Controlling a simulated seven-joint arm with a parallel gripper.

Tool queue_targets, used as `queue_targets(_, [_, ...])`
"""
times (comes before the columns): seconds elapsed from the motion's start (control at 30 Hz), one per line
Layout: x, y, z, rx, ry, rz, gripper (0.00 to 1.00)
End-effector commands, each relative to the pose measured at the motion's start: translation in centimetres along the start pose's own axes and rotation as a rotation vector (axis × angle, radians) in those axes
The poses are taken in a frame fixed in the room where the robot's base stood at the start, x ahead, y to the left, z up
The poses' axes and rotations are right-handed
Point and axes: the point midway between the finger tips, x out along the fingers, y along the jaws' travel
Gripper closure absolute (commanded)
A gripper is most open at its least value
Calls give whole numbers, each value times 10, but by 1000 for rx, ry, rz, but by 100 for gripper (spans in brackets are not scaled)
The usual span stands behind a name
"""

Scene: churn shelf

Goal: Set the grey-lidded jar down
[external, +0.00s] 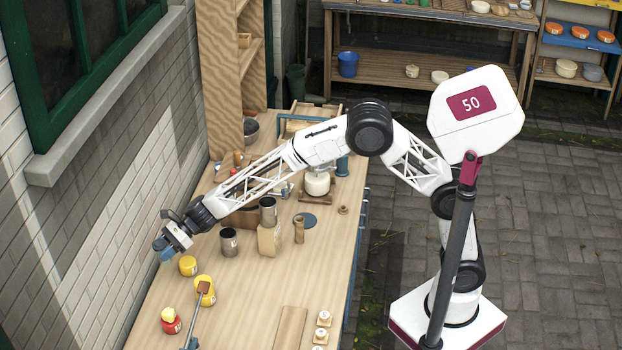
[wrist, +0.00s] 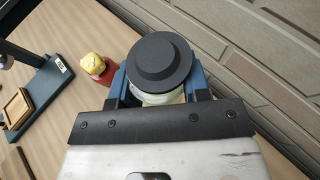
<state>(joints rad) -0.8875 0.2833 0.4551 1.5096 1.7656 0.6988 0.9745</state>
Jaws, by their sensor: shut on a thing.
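The grey-lidded jar (wrist: 163,62) is between the blue fingers of my gripper (wrist: 160,80) in the wrist view. Its round dark grey lid faces the camera, and only a little of its pale body shows below the lid. The fingers are shut on it from both sides. In the external view my gripper (external: 164,250) is at the left side of the wooden bench (external: 255,300), close to the brick wall. The jar is not clear to make out there. I cannot tell whether its base touches the bench.
A red jar with a yellow lid (wrist: 98,67) stands left of my gripper; it also shows in the external view (external: 170,320). Yellow containers (external: 188,265) (external: 204,290) stand near my gripper. Metal cans (external: 229,243) stand right. The brick wall (wrist: 270,65) is close.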

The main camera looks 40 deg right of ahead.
Motion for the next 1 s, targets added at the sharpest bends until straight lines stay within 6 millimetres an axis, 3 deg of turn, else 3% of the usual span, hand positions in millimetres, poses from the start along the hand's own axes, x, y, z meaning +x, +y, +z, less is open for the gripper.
queue_targets(1.0, [-87, -38, 3, 104, -1, -256, 100])
